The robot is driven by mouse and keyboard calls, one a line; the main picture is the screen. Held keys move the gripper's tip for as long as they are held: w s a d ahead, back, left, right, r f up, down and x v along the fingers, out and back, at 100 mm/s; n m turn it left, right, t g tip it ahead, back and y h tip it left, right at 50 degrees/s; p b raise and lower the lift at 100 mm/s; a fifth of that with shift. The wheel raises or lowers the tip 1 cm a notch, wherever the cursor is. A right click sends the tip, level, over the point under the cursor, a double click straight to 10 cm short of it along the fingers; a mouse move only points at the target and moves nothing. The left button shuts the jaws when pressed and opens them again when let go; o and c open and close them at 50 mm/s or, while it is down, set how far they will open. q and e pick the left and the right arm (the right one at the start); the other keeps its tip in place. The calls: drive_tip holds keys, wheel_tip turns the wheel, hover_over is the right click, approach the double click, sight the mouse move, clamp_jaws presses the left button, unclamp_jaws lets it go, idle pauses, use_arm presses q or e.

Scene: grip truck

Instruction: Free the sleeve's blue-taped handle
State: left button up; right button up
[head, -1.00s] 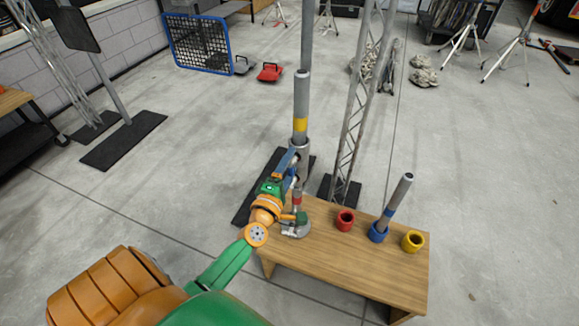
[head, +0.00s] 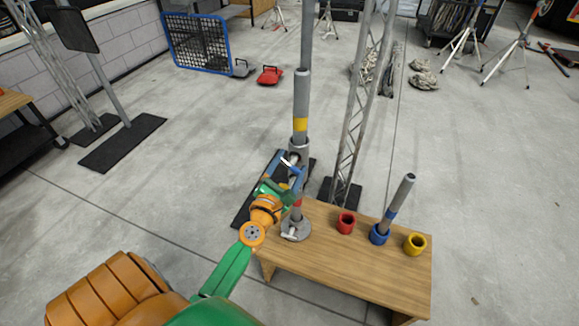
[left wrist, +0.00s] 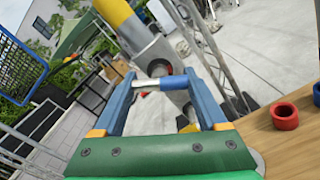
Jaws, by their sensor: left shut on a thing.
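A grey upright pole with a yellow band (head: 300,124) stands in a wider grey sleeve (head: 299,149) at the table's far left corner. The left wrist view shows the sleeve (left wrist: 155,56) close up, tilted in the picture. A short crosswise handle with blue tape (left wrist: 178,83) and a bare silver part sits between my left gripper's (left wrist: 160,84) two blue fingers. My left gripper (head: 289,164) is shut on this handle beside the sleeve, partly hiding the lower stand in the head view. My right gripper is out of view.
The wooden table (head: 340,268) holds a red ring (head: 345,222), a blue ring (head: 379,235) with a leaning grey tube (head: 399,200), and a yellow ring (head: 415,244). A lattice truss (head: 358,110) rises just right of the pole.

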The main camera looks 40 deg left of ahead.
use_arm(q)
drive_tip(key=shift+n, duration=1.2)
drive_tip(key=shift+r, duration=0.1)
drive_tip(key=o, duration=1.3)
drive_tip(key=shift+w, duration=0.1)
drive_tip(key=b+v, duration=0.1)
drive_tip(key=v, duration=0.6)
